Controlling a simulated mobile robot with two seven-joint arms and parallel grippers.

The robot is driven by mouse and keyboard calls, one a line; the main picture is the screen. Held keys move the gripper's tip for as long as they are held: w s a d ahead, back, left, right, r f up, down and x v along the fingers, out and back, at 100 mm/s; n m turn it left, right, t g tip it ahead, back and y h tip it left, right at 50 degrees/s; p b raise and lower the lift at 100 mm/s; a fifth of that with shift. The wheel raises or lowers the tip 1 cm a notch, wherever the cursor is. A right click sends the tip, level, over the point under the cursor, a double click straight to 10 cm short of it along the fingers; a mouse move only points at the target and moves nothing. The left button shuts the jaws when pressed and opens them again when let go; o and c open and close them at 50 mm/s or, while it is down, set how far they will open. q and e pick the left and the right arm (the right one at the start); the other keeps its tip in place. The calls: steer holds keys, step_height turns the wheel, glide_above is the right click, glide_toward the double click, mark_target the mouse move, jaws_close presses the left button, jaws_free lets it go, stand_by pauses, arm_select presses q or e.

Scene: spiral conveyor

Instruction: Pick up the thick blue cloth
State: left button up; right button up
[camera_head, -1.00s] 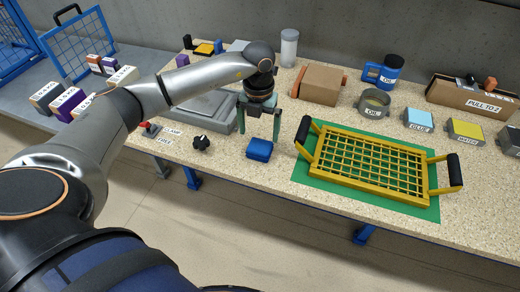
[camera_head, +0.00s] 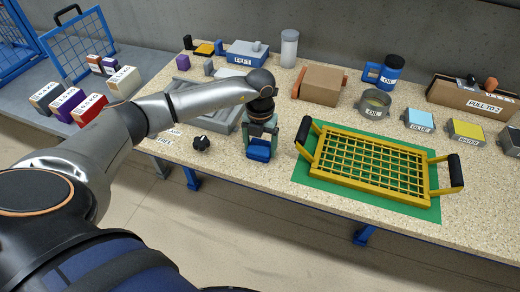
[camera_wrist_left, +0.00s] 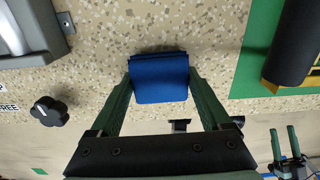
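The thick blue cloth (camera_head: 258,152) is a folded, compact block on the speckled worktable near its front edge. It also shows in the left wrist view (camera_wrist_left: 160,80). My left gripper (camera_head: 260,142) is down at the cloth, its green fingers on either side of it. In the left wrist view, my left gripper (camera_wrist_left: 160,84) has its fingers spread with the cloth between the tips; I cannot tell whether they touch it. My right gripper (camera_wrist_left: 283,130) shows small at the lower right of the wrist view, its fingers apart and empty.
A yellow grid basket (camera_head: 375,165) with black handles stands on a green mat (camera_head: 310,177) to the right. A black knob (camera_head: 201,143) lies to the left. The table's front edge is close.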

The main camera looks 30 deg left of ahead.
arm_select(q)
steer(key=c, duration=0.8)
steer(key=shift+r, duration=0.1)
steer(key=shift+r, duration=0.6)
steer(key=s+d+r, duration=0.3)
steer(key=r, duration=0.1)
steer(key=s+d+r, duration=0.3)
steer(key=s, duration=0.1)
steer(key=s+d+r+p, duration=0.1)
steer(key=s+d+r, duration=0.1)
steer(key=s+r, duration=0.2)
steer(key=shift+d+r, duration=0.3)
steer(key=shift+d, duration=0.1)
